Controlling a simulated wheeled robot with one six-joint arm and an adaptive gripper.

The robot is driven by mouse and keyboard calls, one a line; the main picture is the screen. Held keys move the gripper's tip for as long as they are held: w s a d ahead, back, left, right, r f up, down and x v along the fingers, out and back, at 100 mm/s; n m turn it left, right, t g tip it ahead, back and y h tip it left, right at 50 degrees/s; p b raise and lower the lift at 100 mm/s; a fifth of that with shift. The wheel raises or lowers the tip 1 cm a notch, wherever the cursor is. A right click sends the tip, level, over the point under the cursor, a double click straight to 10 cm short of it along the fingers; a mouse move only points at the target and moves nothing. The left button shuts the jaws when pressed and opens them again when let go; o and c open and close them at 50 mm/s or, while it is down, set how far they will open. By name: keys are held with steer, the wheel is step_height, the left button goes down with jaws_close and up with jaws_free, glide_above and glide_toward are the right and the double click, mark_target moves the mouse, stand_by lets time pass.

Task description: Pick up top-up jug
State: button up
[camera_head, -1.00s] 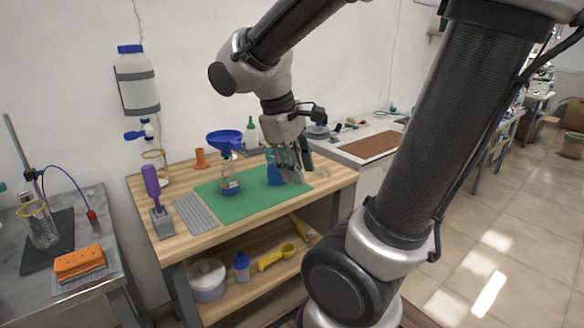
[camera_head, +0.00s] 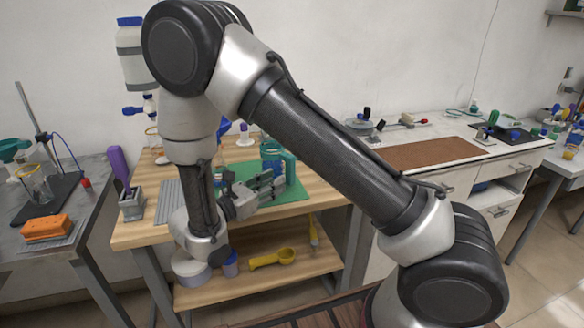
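The top-up jug looks to be the teal-and-green vessel (camera_head: 272,153) standing at the back right of the green mat (camera_head: 293,193) on the wooden bench. Its green side shows on the right, and its lower part is partly hidden behind my gripper. My gripper (camera_head: 277,184) is in front of the jug, low over the mat, with its fingers pointing right. The fingers look apart with nothing between them. Whether they touch the jug cannot be told from this view.
A purple-handled tool (camera_head: 120,168) stands in a grey block at the bench's left. My arm hides the middle of the bench. The lower shelf holds a yellow scoop (camera_head: 270,259) and a white tub (camera_head: 190,270). A white counter with a brown mat (camera_head: 425,152) lies to the right.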

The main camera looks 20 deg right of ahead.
mark_target(287, 175)
steer(key=shift+w+d+f, duration=0.15)
steer(key=shift+d+f, duration=0.05)
steer(key=x, duration=0.7)
steer(key=shift+d, duration=0.1)
jaws_close()
steer(key=shift+r, duration=0.1)
